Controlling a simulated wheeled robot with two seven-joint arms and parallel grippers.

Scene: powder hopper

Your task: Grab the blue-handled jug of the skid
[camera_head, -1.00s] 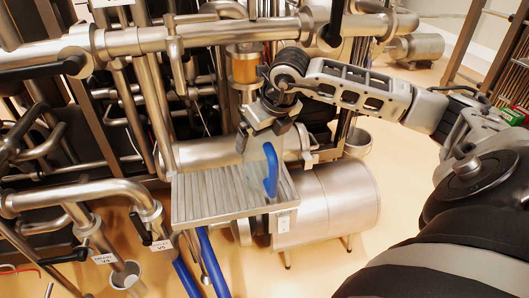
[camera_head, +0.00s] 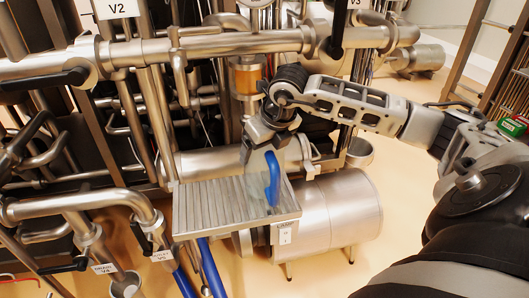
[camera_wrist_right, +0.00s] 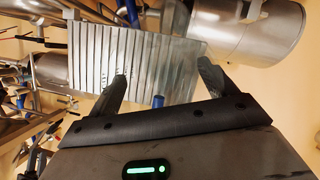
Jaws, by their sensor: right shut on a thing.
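The jug is a clear, see-through vessel with a blue handle (camera_head: 272,178). It is over the ribbed metal shelf (camera_head: 205,212) of the skid; I cannot tell whether its base touches the shelf. My right gripper (camera_head: 257,146) reaches down from above and is shut on the upper part of the jug. In the right wrist view the two dark fingers (camera_wrist_right: 164,76) stand apart with the faint jug between them. The blue handle shows there (camera_wrist_right: 158,101) just beyond the gripper's body. My left gripper is not in view.
A horizontal steel pipe (camera_head: 230,44) with valves runs above the shelf. A steel tank (camera_head: 345,208) lies beneath and right of it. Blue hoses (camera_head: 212,268) hang below the shelf. Pipes with labelled valves crowd the left.

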